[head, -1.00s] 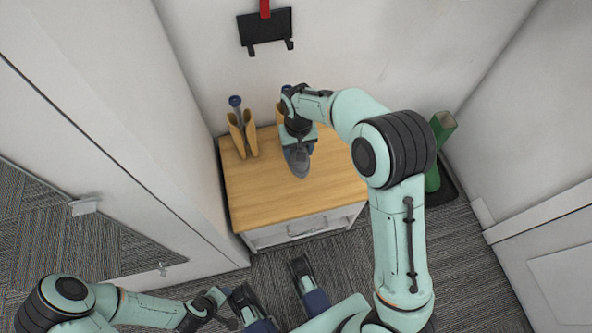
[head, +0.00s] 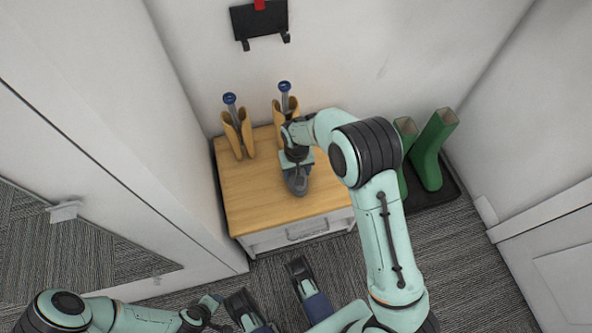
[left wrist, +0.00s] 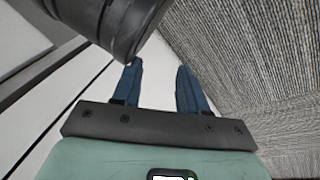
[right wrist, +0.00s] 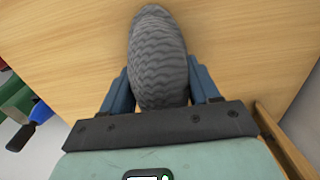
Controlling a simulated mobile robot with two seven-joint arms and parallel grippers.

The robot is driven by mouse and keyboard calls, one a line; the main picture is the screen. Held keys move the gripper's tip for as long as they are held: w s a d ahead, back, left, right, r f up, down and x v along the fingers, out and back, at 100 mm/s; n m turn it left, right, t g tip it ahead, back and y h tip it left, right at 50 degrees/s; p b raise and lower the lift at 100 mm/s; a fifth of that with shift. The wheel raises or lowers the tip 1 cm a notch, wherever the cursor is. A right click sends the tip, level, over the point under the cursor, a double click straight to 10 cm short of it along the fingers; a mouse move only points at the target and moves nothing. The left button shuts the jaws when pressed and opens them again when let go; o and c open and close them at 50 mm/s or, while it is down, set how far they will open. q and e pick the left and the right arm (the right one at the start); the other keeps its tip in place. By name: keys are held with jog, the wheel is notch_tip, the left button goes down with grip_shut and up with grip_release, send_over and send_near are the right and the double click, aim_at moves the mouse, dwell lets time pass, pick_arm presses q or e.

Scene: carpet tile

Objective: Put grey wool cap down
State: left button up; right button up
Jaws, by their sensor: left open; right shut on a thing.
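The grey wool cap (head: 296,183) is a ribbed grey shape over the wooden top of the small cabinet (head: 250,205). My right gripper (head: 297,160) is shut on the cap. In the right wrist view the cap (right wrist: 158,50) sits between the blue fingers of the right gripper (right wrist: 158,68), its long end pointing away over the wood. I cannot tell whether it touches the wood. My left gripper (left wrist: 160,66) is open and empty, low at the left in the head view (head: 214,302), away from the cabinet.
Two tan boots (head: 230,135) (head: 279,110) with blue-topped inserts stand at the cabinet's back. Green boots (head: 430,150) stand on a black tray (head: 451,189) to the right. A dark hook rack (head: 259,20) is on the wall. The cabinet's front left top is clear.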

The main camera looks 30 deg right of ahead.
jog(key=o, duration=1.1)
jog(key=shift+f, duration=0.1)
jog(key=shift+c, duration=0.2)
